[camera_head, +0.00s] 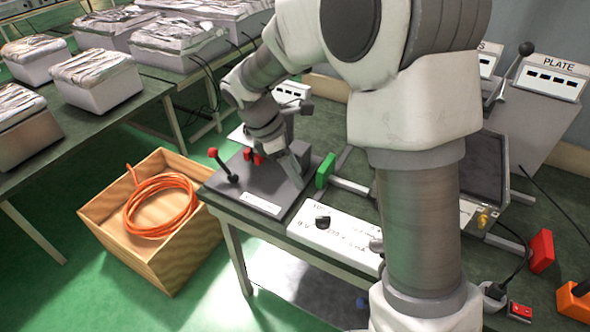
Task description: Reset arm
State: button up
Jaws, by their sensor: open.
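My arm reaches from the lower right, up and over, and down toward the left. My gripper (296,170) is low over a dark grey base plate (265,192) at the left end of the green-topped bench. The jaws are open, but small in view and partly hidden by my wrist. A small red part (253,157) shows just left of my gripper, and a black lever with a red knob (213,153) stands further left on the plate. I cannot tell whether my gripper touches anything. A green block (325,171) is just right of my gripper.
A white control box with a black knob (335,234) lies at the bench's front edge. A grey unit labelled PLATE (550,85) stands at back right. A wooden crate (185,245) with a coiled orange hose (160,207) is on the floor. Foil-topped boxes (95,80) fill the left tables.

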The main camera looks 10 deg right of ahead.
jog(key=shift+r, duration=0.1)
jog(key=s+d+r+m+t+y, duration=0.2)
jog(key=s+r+m, duration=0.4)
jog(key=s+m, duration=0.3)
jog(key=s+d+r+m+t+y, duration=0.2)
jog(key=s+d+r+m+t, duration=0.1)
jog(key=s+d+r+m, duration=0.2)
jog(key=shift+s+d+r+m+t, duration=0.25)
jog(key=shift+s+r+m, duration=1.35)
jog(key=shift+s, duration=1.75)
jog(key=shift+a+f+m, duration=0.1)
jog(key=shift+f+m, duration=0.3)
